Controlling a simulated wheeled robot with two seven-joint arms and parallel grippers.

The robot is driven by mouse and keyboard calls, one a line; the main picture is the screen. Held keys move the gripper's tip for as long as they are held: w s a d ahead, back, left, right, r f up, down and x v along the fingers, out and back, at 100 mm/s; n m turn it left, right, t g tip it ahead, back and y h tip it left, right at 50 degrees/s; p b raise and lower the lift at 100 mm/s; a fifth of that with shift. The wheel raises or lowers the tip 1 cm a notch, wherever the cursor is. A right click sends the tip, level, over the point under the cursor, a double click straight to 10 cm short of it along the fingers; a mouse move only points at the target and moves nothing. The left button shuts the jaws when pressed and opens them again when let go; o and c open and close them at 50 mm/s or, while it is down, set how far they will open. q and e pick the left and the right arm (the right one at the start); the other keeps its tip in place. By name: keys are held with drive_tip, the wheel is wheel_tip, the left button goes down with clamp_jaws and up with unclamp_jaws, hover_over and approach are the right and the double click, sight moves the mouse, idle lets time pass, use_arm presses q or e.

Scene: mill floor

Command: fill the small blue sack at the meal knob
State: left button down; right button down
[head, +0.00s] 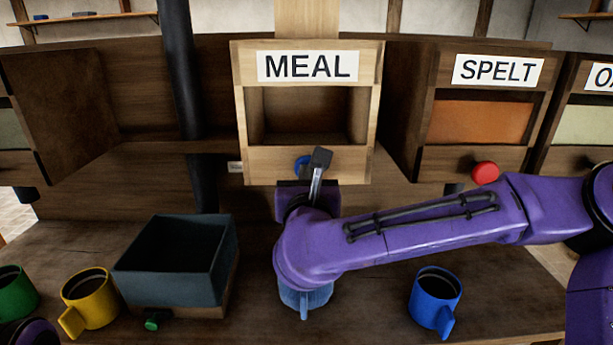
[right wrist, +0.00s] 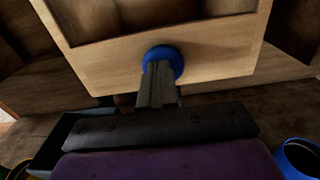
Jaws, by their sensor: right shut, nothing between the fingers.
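The pale wooden MEAL bin (head: 257,160) stands in the middle, with a blue knob (head: 301,165) on its front board. My right gripper (head: 319,165) is shut and empty, its fingertips at the knob. In the right wrist view the closed fingers (right wrist: 159,85) overlap the blue knob (right wrist: 163,56); I cannot tell whether they touch it. A small light-blue object, seemingly the sack (head: 305,300), is on the bench below the MEAL bin. My right arm hides its upper part, so I cannot see inside it. My left gripper is not in view.
A SPELT bin (head: 480,110) with a red knob (head: 485,173) is to the right. A dark open box (head: 172,282) with a green knob stands left of the sack. Blue (head: 435,300), yellow (head: 90,300) and green (head: 15,293) mugs stand on the bench.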

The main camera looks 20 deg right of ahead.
drive_tip(key=shift+r, duration=0.1)
idle(0.7)
drive_tip(key=b+v, duration=0.4)
drive_tip(key=v, duration=1)
drive_tip(key=shift+b, duration=0.4)
